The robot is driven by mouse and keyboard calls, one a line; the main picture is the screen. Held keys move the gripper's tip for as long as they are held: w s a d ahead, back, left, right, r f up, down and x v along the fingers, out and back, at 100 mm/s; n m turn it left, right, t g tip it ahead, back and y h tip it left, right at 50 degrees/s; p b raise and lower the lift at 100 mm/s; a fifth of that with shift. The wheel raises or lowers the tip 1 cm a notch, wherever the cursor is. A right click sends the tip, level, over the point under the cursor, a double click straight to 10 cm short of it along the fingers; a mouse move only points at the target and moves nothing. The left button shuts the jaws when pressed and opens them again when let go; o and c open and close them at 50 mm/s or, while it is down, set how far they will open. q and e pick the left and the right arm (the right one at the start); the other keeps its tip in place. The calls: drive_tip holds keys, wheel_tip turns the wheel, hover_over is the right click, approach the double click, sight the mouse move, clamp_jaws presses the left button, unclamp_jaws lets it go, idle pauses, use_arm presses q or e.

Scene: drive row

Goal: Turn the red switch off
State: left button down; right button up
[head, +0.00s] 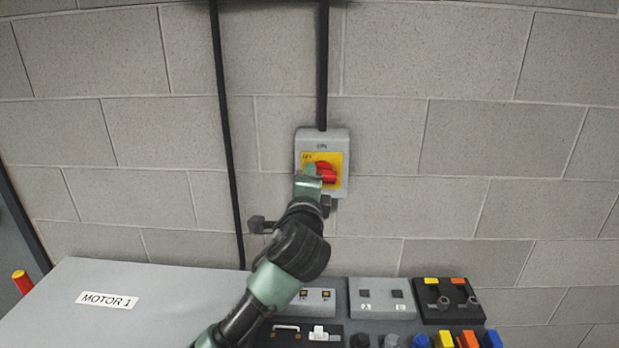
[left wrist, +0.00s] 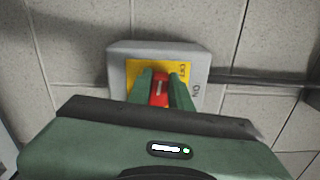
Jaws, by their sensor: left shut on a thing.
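The red switch (head: 327,172) is a red rotary handle on a yellow plate, set in a grey box (head: 338,139) on the block wall. The box is marked ON at the top, and OFF shows at the plate's upper left. My left gripper (head: 311,175) is at the handle and covers its left part. In the left wrist view the red switch (left wrist: 159,90) sits between the two green fingers of my left gripper (left wrist: 164,84), which is shut on it. The fingers hide the handle's sides, so its exact angle is hard to tell. My right gripper is not in view.
A grey cabinet labelled MOTOR 1 (head: 150,305) stands below at the left. Control boxes (head: 382,298) and a dark box with yellow and orange parts (head: 447,300) lie below at the right. Black conduits (head: 226,130) run down the wall. The wall to the right is clear.

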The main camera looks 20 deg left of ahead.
use_arm(q)
drive_tip(key=shift+f+n, duration=0.2)
drive_tip(key=shift+n, duration=0.4)
drive_tip(key=c, duration=1.3)
unclamp_jaws()
drive_tip(key=b+v, duration=0.2)
drive_tip(key=v, duration=0.5)
drive_tip(key=shift+s+d, duration=0.1)
drive_tip(key=shift+s, duration=0.25)
